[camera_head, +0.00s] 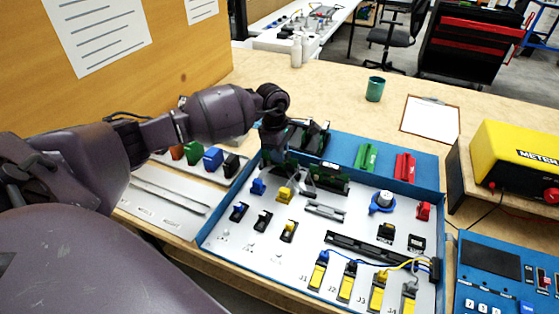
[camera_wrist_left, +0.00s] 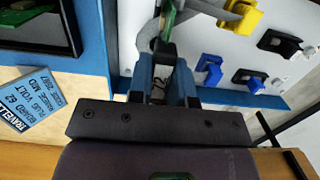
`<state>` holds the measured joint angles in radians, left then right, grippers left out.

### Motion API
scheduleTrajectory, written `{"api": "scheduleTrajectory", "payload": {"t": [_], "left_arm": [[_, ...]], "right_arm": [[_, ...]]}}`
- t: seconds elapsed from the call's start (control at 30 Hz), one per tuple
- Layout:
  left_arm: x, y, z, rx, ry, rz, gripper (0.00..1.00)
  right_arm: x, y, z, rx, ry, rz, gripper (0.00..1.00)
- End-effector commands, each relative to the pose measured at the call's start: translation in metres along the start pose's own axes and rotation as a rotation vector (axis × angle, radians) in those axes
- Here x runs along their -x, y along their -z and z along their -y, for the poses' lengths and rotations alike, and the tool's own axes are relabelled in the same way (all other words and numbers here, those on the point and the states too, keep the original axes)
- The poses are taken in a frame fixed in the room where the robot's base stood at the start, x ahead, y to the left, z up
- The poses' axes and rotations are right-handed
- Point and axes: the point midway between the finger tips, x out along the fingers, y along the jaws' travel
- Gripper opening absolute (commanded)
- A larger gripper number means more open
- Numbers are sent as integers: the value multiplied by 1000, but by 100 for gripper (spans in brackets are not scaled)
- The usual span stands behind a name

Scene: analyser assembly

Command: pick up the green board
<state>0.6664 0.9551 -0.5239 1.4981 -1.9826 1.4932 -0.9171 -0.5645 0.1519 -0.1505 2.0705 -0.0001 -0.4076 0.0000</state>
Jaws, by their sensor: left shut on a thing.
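My left gripper (camera_head: 272,150) points down at the back left corner of the blue-edged analyser panel (camera_head: 225,238). In the left wrist view its two fingers (camera_wrist_left: 166,50) are close together, shut on a narrow green board (camera_wrist_left: 169,14) seen almost edge-on. Most of that board is hidden by the fingers and cut off by the picture's edge. In the head view a dark green board (camera_head: 330,180) stands on the panel just right of the gripper; I cannot tell whether it is joined to the held one. My right gripper is not in view.
A green block (camera_head: 366,157) and a red block (camera_head: 404,167) stand on the blue back strip. A row of coloured blocks (camera_head: 213,158) lies left of the panel. A blue label card (camera_wrist_left: 28,100) is near the wrist. A yellow meter (camera_head: 517,155) stands right. A cup (camera_head: 375,89) and clipboard (camera_head: 430,119) are behind.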

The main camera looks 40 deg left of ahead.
Motion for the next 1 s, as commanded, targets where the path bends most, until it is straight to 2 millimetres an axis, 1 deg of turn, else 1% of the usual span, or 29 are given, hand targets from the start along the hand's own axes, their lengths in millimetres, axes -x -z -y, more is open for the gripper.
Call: {"api": "scheduleTrajectory", "payload": {"t": [0.27,0.37,0.47,0.57,0.77,0.9,1.0], "left_arm": [[1,0,0,0,-1,0,0],[7,-1,-1,0,-3,0,0],[19,-2,-1,0,-5,1,0],[38,-4,-1,-2,-6,-1,0],[89,-10,-1,-2,-9,0,0],[124,-15,-1,-1,-7,0,0],[147,-17,-1,-1,-6,-1,0]], "right_arm": [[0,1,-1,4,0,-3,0],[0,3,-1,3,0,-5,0],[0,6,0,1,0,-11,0],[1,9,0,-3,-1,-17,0],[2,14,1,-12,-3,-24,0],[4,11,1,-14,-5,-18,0],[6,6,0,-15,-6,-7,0]]}}
